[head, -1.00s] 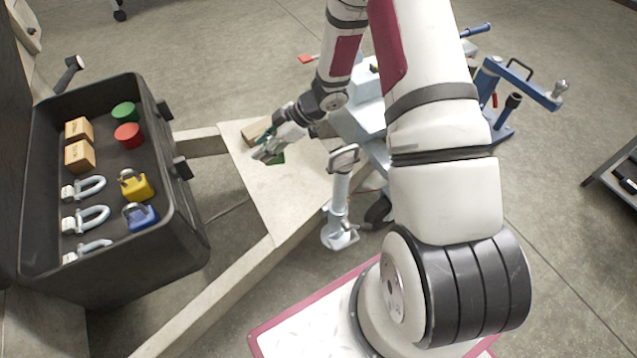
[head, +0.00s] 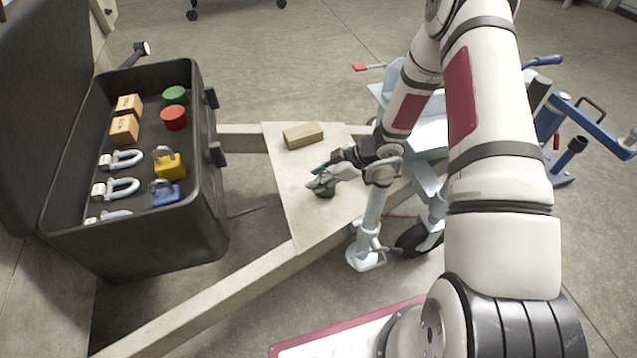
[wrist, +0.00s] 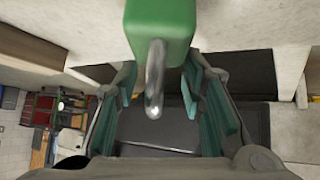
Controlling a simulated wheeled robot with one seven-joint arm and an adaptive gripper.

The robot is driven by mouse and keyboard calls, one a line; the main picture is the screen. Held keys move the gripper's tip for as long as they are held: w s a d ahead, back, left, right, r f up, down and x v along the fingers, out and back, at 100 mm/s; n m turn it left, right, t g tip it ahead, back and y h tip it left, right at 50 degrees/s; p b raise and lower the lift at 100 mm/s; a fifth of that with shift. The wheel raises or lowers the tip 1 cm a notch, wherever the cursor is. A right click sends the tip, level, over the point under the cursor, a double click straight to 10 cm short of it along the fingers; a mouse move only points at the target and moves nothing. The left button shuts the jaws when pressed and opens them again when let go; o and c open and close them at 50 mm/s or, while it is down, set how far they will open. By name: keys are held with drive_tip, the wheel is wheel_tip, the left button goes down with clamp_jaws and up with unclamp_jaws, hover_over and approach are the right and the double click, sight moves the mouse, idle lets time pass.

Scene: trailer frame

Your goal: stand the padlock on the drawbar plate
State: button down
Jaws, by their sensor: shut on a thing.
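The green padlock (wrist: 160,28) has its body at the top of the wrist view, with its metal shackle pointing back toward my palm. My gripper (wrist: 160,75) is shut on it, with one teal-padded finger on each side. In the head view my gripper (head: 318,180) is over the middle of the pale drawbar plate (head: 288,200). The padlock's green body (head: 326,191) shows just below the fingers, partly hidden by them. I cannot tell whether its base touches the plate.
A wooden block (head: 303,135) lies on the plate's far part. An open black toolbox (head: 222,190) at left holds a yellow padlock (head: 170,165), a blue padlock (head: 166,195), shackles, caps and small boxes. A jack post (head: 370,215) stands at the plate's right. The plate's near part is clear.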

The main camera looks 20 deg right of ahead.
drive_tip(key=shift+f, duration=0.35)
drive_tip(key=shift+f, duration=0.15)
drive_tip(key=c, duration=1)
unclamp_jaws()
drive_tip(key=shift+c, duration=0.2)
